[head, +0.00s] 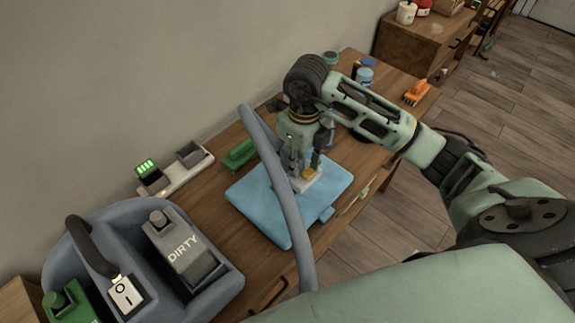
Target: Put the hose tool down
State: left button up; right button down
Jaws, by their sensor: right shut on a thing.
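My right gripper (305,165) is over the blue pad (258,208) on the wooden desk, pointing down. It is shut on a small pale grey piece, apparently the hose tool (311,184), mostly hidden by the fingers. I cannot tell whether the tool touches the pad or hangs just above it. A grey-blue hose (284,205) passes in front of the gripper and pad, and its join to the tool is not visible. The blue-grey cleaning machine (222,289) with a tank (180,245) marked DIRTY is at lower left. My left gripper is not in view.
Left of the pad are a green brush-like item (240,155) and a pale tray (185,175) with a green-lit device (150,174). Blue-lidded jars (364,77) and an orange item (416,92) stand at the desk's far end. A wooden cabinet (415,45) is beyond.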

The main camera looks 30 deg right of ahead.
aim_at(288, 169)
jog(key=w+f, duration=0.1)
jog(key=w, duration=0.2)
jog(key=w+a+f, duration=0.1)
jog(key=shift+w+a+f+p, duration=0.1)
jog(key=shift+w+f+p, duration=0.05)
jog(key=shift+f+p, duration=0.15)
notch_tip(288, 169, down, 4)
jog(key=shift+r+p, duration=0.15)
jog(key=shift+p, duration=0.5)
jog(key=shift+f, duration=0.3)
jog(key=c, duration=1.5)
grip_release()
jog(key=shift+o, duration=0.2)
